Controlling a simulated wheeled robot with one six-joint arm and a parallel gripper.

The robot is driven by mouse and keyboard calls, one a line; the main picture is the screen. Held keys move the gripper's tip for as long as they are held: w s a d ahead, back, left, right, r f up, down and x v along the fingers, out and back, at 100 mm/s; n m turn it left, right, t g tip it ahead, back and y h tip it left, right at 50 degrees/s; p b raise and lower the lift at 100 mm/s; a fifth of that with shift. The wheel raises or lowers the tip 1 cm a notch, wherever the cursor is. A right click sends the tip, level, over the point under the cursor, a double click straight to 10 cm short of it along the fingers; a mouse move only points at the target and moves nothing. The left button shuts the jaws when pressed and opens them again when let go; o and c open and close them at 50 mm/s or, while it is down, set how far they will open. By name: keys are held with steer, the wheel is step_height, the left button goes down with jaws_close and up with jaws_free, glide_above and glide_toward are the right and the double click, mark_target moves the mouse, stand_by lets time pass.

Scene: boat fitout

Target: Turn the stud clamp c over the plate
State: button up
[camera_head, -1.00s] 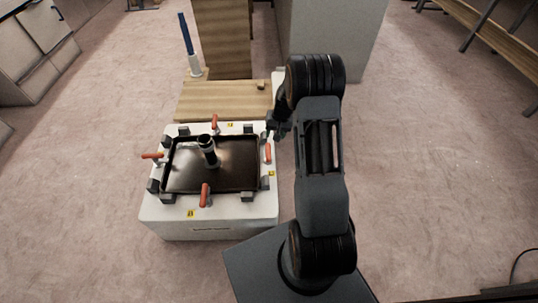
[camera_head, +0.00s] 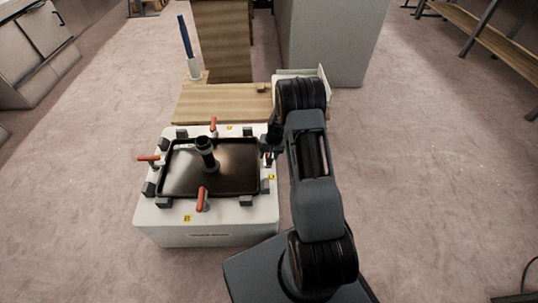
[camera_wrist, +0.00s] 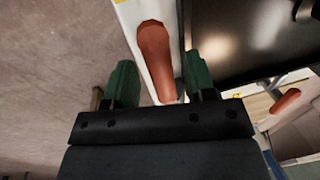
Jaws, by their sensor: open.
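A dark rectangular plate (camera_head: 235,170) with an upright black post (camera_head: 207,153) lies on a white box (camera_head: 210,221). Orange-handled clamps stand at its back (camera_head: 213,124), left (camera_head: 150,158) and front (camera_head: 202,199). The right-hand clamp is mostly hidden by my gripper (camera_head: 270,150) in the head view. In the wrist view, an orange handle (camera_wrist: 156,60) lies between the green fingertips of my open gripper (camera_wrist: 160,80), with gaps on both sides. The plate (camera_wrist: 235,35) is right of it. I cannot read which clamp is marked c.
Dark blocks (camera_head: 162,202) sit around the plate's edge. Another orange handle (camera_wrist: 286,101) shows at lower right in the wrist view. A wooden board (camera_head: 225,103) lies behind the box, with a blue-topped post (camera_head: 186,40) beyond. Carpet (camera_head: 430,170) on the right is clear.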

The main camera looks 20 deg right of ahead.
steer(key=c, duration=0.9)
steer(key=n+b, duration=0.1)
steer(key=n, duration=0.2)
steer(key=shift+d+n+g, duration=0.1)
steer(key=shift+n+g, duration=0.2)
steer(key=shift+n, duration=0.1)
steer(key=n+g, duration=0.1)
steer(key=n, duration=0.4)
steer(key=shift+w+d+b, duration=0.1)
steer(key=shift+d+b, duration=0.05)
steer(key=shift+b, duration=0.25)
steer(key=n+g, duration=0.1)
steer(key=n, duration=0.4)
steer(key=shift+w, duration=0.1)
steer(key=shift+w+d+n+h+p, duration=0.1)
steer(key=shift+n+h+p, duration=0.35)
steer(key=shift+n, duration=1.65)
steer(key=shift+o, duration=0.2)
